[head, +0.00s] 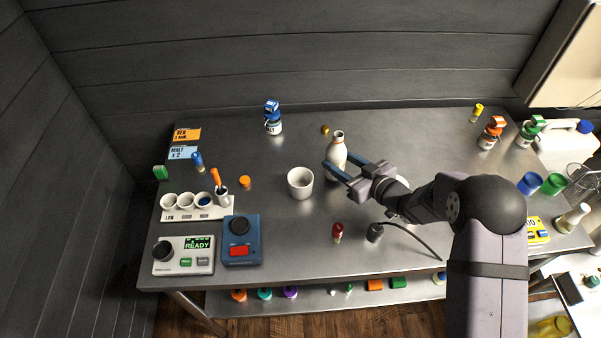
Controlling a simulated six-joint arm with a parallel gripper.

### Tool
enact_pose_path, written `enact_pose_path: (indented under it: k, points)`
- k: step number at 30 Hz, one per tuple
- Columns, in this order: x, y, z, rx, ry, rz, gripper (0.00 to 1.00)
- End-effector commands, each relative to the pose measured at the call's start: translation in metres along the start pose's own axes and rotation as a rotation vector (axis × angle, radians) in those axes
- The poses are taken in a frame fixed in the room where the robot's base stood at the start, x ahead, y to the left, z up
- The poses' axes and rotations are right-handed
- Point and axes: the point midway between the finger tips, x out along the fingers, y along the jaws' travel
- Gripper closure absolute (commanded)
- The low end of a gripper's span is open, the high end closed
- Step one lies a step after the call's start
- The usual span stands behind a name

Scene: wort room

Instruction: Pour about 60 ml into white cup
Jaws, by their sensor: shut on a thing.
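The white cup (300,183) stands upright on the steel table, near its middle. It looks empty, though its bottom is hard to see. A white bottle (338,150) with a narrow neck and a brownish open mouth stands just right of and behind the cup. My gripper (346,172) reaches in from the right and is shut on the bottle's body, one finger on each side. The bottle is about upright and apart from the cup. I cannot tell whether its base touches the table. The liquid inside it is hidden.
A blue-capped jar (273,120) stands at the back. A white rack (197,206), a READY device (184,254) and a blue device (241,240) fill the left. A red vial (338,232) stands in front. The table (285,235) is bare around the cup.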

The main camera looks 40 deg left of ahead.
Motion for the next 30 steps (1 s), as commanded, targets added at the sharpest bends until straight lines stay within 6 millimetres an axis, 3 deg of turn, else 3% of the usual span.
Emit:
enact_pose_path:
  k: [17, 30]
  points:
    - [-0.0031, -0.0071, 0.0039, -0.026, -0.002, -0.025, 0.84]
    - [-0.0031, -0.0104, 0.0016, -0.218, -0.050, 0.033, 0.84]
